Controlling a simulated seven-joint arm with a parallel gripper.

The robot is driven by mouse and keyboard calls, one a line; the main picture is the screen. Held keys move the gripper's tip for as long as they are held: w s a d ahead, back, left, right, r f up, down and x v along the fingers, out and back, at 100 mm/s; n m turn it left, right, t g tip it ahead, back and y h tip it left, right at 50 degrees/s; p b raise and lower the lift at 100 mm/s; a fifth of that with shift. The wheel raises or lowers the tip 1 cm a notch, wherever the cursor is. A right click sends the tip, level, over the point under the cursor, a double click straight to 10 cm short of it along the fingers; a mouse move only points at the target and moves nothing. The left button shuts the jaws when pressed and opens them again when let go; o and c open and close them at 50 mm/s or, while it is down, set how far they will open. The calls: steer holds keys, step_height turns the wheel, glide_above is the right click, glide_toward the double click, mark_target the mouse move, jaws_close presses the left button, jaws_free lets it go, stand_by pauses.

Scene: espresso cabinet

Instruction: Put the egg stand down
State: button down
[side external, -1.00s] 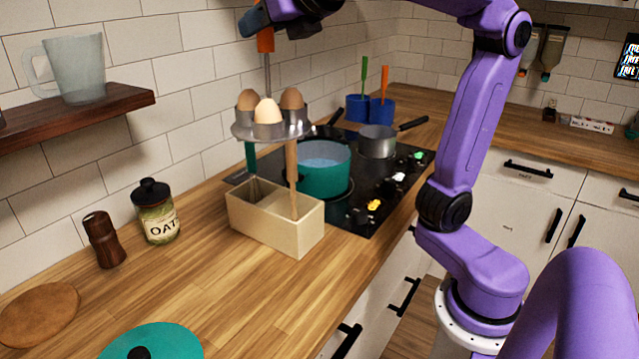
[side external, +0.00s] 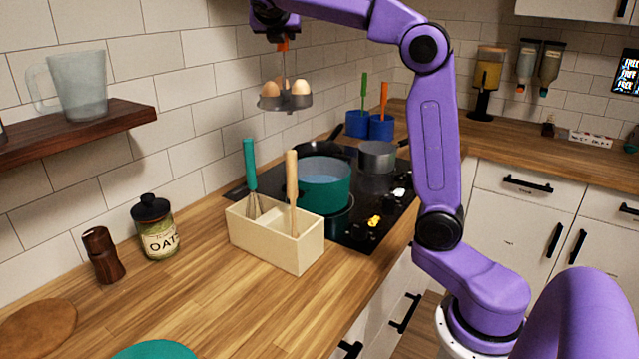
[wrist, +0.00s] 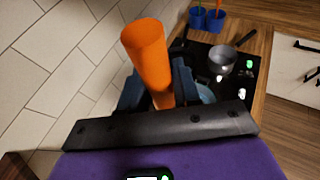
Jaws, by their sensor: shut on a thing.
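The egg stand (side external: 285,101) is a grey metal holder with an upright rod and an orange handle, and it carries brown and pale eggs (side external: 301,87). It hangs in the air in the side view, in front of the tiled wall and above the back of the stove. My gripper (side external: 283,40) is shut on the orange handle at the top of the stand. In the wrist view the orange handle (wrist: 148,60) stands between my fingers, and the stand's tray and eggs are hidden below.
A teal pot (side external: 325,187) and a grey saucepan (side external: 377,158) stand on the black stove (side external: 362,213). A cream utensil box (side external: 300,252) stands in front. Blue cups (side external: 381,127) are behind. The wooden counter (side external: 215,300) is clear in front of the box.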

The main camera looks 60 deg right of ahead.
steer(key=shift+d+f+m+g+h, duration=0.9)
steer(key=shift+d+m+g, duration=1.2)
steer(key=shift+d, duration=5.15)
step_height(320, 180, down, 29)
steer(key=shift+s+f, duration=0.15)
steer(key=shift+a+f, duration=0.1)
steer(key=c, duration=0.8)
jaws_free()
steer(key=shift+f, duration=0.1)
